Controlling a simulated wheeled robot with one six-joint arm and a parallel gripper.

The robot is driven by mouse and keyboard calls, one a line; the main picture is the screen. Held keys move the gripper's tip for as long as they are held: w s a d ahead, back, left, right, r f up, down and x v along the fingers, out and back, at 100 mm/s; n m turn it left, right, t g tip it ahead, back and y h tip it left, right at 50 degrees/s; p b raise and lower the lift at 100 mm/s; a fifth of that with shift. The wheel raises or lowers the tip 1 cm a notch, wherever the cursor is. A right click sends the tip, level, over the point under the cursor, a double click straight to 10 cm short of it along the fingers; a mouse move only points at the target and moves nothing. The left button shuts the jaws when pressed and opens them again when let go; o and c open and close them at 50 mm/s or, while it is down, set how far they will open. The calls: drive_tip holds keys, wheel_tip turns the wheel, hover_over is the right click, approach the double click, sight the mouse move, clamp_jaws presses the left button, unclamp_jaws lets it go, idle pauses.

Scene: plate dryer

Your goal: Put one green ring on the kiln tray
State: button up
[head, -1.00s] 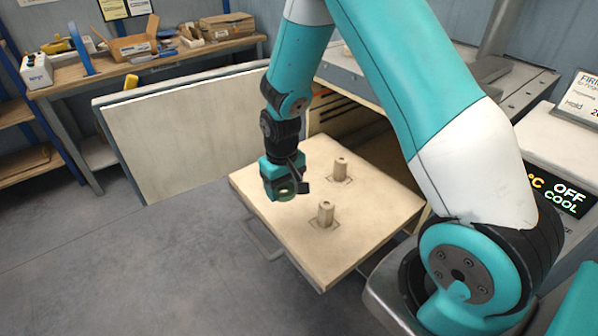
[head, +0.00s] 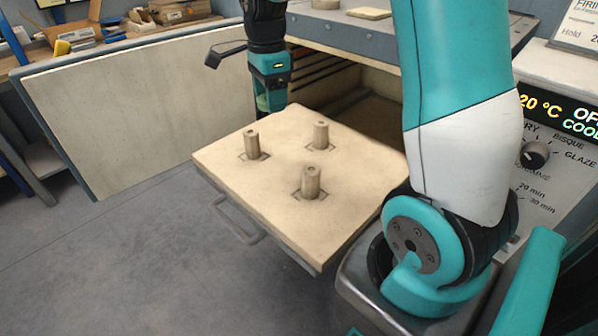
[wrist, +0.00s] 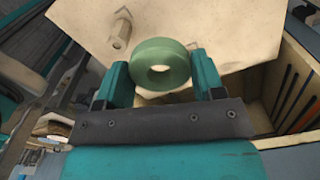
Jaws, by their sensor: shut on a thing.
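The kiln tray (head: 285,215) is a pale slab pulled out of the kiln, with three short upright posts on it: left (head: 253,145), rear (head: 320,135) and front (head: 311,182). All three posts are bare. My gripper (head: 270,102) hangs by the tray's far left corner, behind the left post. In the wrist view my gripper (wrist: 162,80) is shut on a green ring (wrist: 160,47), its two fingers on opposite sides. The ring's hole faces the camera. One post (wrist: 121,33) shows up and left of the ring, apart from it.
The open kiln door (head: 140,110) stands to the left of the tray. The kiln's dark opening (head: 360,95) lies behind it, and the control panel (head: 550,150) is at right. A workbench with boxes (head: 170,12) is at the back left.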

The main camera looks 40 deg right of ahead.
sight(277, 176)
drive_tip(key=shift+s+f+m, duration=0.15)
drive_tip(key=shift+f+m, duration=0.05)
drive_tip(key=shift+m, duration=0.1)
wheel_tip(277, 176, down, 19)
drive_tip(key=shift+f, duration=0.15)
drive_tip(key=shift+f, duration=0.2)
drive_tip(key=o, duration=0.9)
drive_tip(key=shift+r, duration=0.15)
